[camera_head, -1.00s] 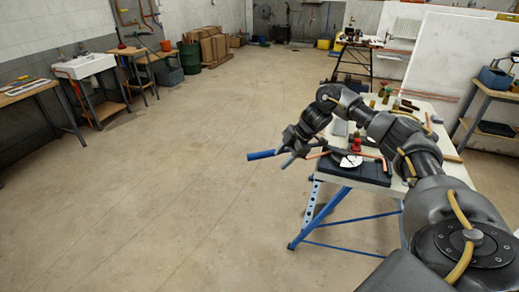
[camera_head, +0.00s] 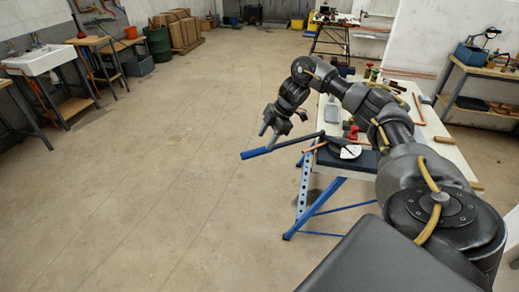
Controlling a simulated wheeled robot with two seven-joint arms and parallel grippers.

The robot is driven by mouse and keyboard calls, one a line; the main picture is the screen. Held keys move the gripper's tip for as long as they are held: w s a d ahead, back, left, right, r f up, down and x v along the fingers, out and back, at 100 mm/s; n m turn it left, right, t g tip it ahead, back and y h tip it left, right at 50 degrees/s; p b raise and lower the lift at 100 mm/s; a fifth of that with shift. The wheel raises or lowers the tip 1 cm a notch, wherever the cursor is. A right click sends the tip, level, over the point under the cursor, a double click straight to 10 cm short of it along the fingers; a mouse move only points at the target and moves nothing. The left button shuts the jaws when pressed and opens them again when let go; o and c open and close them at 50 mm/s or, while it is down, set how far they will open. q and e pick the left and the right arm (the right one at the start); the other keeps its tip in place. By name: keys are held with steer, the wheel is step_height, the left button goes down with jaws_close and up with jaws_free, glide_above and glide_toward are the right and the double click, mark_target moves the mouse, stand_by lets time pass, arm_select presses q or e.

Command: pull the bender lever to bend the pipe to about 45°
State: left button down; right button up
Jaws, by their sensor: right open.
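The bender lever, with a blue grip (camera_head: 268,150) and a dark bar, sticks out to the left past the workbench edge. The bender (camera_head: 345,152), with a pale round plate and a red part behind it, sits on a dark base on the bench corner. A copper pipe (camera_head: 315,147) runs at the bender just below the lever bar. My right gripper (camera_head: 268,137) is open, its fingers pointing down at the blue grip; whether they touch it I cannot tell. My right arm hides part of the bench. My left gripper is out of view.
The white-topped workbench (camera_head: 448,151) on blue legs holds several small items behind my arm. A shelf with a blue box (camera_head: 470,53) stands at the right. A sink (camera_head: 40,60) and side tables line the left wall. The floor left of the bench is clear.

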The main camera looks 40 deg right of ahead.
mark_target(260, 149)
steer(key=p+x, duration=0.1)
steer(key=x, duration=0.3)
steer(key=shift+f, duration=0.2)
steer(key=shift+w+a+f, duration=0.1)
steer(key=shift+w+f, duration=0.05)
steer(key=shift+f, duration=0.2)
steer(key=shift+w+a+f, duration=0.15)
steer(key=shift+f, duration=0.3)
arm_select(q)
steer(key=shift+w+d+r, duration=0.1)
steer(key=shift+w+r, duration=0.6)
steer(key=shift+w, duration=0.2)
arm_select(e)
jaws_close()
